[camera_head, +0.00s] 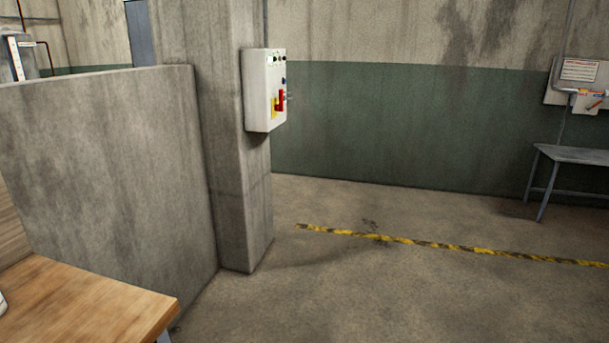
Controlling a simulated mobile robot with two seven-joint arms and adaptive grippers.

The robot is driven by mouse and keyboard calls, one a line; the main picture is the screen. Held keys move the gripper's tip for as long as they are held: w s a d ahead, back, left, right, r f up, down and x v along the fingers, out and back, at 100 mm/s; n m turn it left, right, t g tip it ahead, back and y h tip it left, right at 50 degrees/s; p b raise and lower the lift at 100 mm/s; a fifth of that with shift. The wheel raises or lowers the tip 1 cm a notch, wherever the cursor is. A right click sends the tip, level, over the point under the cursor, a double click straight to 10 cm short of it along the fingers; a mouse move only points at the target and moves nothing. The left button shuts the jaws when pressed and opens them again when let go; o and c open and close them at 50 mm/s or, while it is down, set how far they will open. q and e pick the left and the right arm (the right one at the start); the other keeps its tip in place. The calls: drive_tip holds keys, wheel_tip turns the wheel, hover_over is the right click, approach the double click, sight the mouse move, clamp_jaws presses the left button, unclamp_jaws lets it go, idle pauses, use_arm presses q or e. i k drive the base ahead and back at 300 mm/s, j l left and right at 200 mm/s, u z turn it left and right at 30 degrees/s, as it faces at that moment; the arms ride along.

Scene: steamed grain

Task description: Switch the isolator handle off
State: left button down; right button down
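A white isolator box (257,95) is mounted on the right-hand part of a concrete pillar, a little left of the middle of the head view. A red handle (281,100) shows upright on its front, beside a yellow plate (274,107). Small dark, green and blue buttons or lamps sit above the handle. The box is seen at an angle and is too small to read any markings. Neither of my grippers is in view.
The concrete pillar (230,200) joins a low concrete wall (110,180) on the left. A wooden table (85,305) fills the lower left corner. A grey bench (575,154) stands at the far right under a wall panel (580,88). Open floor with a yellow-black stripe (440,246) lies right of the pillar.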

sight(279, 108)
drive_tip(key=i+z, duration=0.15)
drive_tip(key=i, duration=1.5)
drive_tip(key=i+u, duration=0.15)
drive_tip(key=i, duration=0.4)
drive_tip(key=i+l+u, duration=0.2)
drive_tip(key=i, duration=0.35)
drive_tip(key=i+l+u, duration=0.15)
drive_tip(key=i, duration=0.4)
drive_tip(key=i+l+u, duration=0.35)
drive_tip(key=i, duration=0.15)
